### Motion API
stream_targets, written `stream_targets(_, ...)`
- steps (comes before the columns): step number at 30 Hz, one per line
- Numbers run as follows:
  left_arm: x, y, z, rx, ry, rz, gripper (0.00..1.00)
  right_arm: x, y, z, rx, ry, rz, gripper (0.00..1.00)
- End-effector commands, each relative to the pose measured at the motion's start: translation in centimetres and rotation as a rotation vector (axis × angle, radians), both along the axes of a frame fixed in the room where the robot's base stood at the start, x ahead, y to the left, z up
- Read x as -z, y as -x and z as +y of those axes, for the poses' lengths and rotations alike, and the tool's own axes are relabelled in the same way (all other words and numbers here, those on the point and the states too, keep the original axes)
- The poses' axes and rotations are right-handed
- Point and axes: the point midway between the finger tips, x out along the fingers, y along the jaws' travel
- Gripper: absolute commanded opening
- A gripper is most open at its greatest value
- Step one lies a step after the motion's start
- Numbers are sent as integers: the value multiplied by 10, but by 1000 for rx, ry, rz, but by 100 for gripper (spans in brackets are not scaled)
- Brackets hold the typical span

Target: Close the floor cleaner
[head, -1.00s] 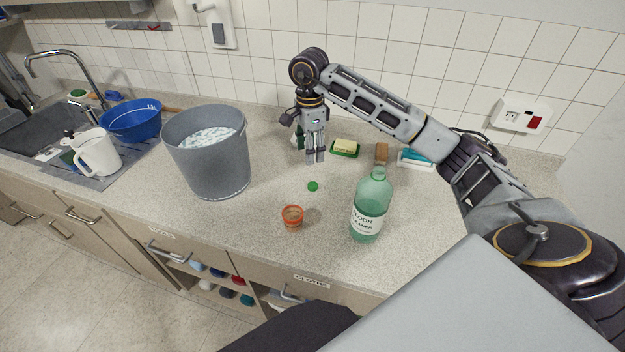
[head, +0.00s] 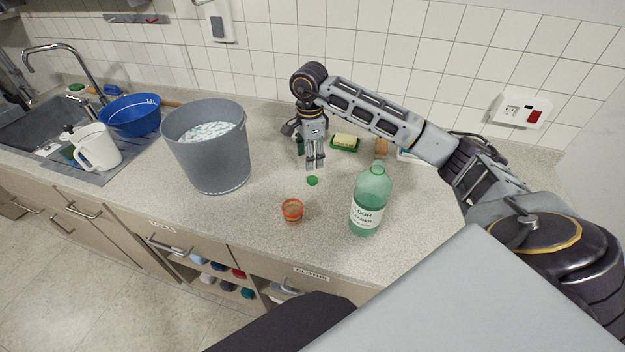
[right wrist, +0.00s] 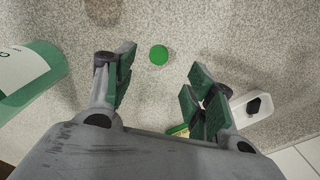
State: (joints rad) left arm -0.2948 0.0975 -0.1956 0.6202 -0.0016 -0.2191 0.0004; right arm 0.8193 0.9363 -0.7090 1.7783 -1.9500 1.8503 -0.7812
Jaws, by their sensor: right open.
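The floor cleaner (head: 370,200) is a translucent green bottle with a white label. It stands upright on the counter, and no cap shows on its neck. Its side also shows at the left edge of the right wrist view (right wrist: 28,75). A small green cap (head: 312,181) lies on the counter left of the bottle; in the right wrist view the cap (right wrist: 158,54) lies ahead of and between the fingers. My right gripper (head: 314,166) points down just above and behind the cap, and in the wrist view (right wrist: 160,95) it is open and empty. My left gripper is not visible.
A grey bucket (head: 210,165) with suds stands on the left. A small orange cup (head: 292,211) is at the front. A blue basin (head: 130,118) and white jug (head: 97,149) are by the sink. The counter around the cap is clear.

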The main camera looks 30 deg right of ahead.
Motion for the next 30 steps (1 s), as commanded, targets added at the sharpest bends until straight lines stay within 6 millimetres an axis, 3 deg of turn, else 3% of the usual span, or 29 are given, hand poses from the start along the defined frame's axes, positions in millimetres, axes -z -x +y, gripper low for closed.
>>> stream_targets(9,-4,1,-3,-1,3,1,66,34,0,0,-1,-1,2,55)
stream_targets(21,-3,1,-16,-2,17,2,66,39,0,0,-1,0,0,55)
stream_targets(30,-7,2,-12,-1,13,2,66,48,1,-3,0,0,2,55)
